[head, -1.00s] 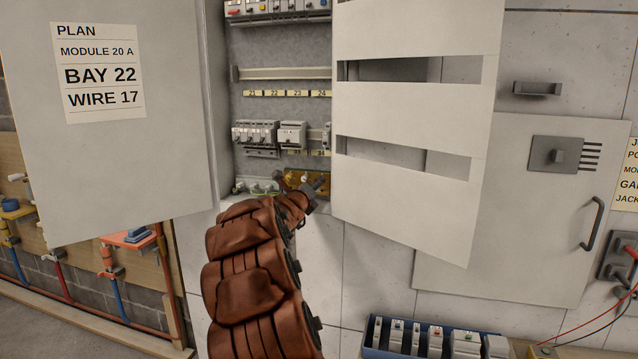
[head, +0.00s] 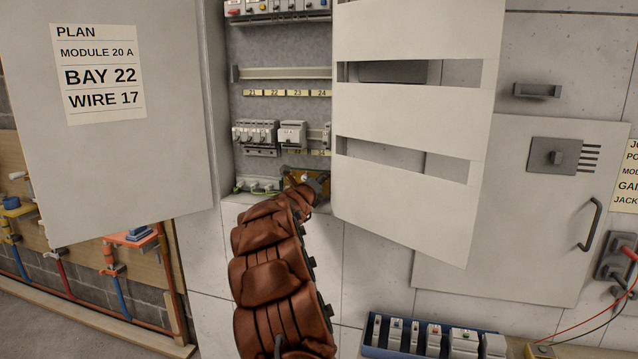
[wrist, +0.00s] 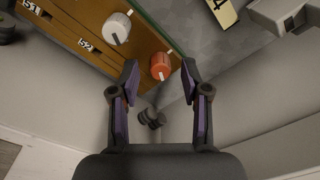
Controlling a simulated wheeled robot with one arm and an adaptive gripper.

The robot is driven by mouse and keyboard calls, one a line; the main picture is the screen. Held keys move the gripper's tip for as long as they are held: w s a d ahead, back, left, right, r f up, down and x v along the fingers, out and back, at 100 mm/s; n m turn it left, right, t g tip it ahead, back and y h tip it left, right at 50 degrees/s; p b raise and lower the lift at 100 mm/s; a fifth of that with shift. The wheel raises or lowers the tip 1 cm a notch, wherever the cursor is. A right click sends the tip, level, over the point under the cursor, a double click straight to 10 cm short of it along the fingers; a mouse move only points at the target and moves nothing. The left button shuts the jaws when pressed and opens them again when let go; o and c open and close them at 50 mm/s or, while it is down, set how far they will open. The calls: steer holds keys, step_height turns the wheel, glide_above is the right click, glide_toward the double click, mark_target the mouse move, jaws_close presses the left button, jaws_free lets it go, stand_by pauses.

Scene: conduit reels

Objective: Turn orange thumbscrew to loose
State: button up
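The orange thumbscrew (wrist: 160,66) shows in the wrist view on the brown panel (wrist: 88,22), near the panel's lower right edge. It has a white mark at its front. My gripper (wrist: 160,78) is open, with its two dark fingers on either side of the thumbscrew in the picture. I cannot tell whether either finger touches it. In the head view my gripper (head: 316,184) is at the bottom of the open cabinet, in front of the panel there. The thumbscrew cannot be made out in the head view.
A white knob (wrist: 117,28) sits beside the thumbscrew, near labels S1 and S2. The cabinet's slotted cover (head: 415,120) hangs close right of my arm; the left door (head: 110,180) stands open. A blue tray (head: 385,352) holds modules.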

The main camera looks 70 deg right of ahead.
jaws_close()
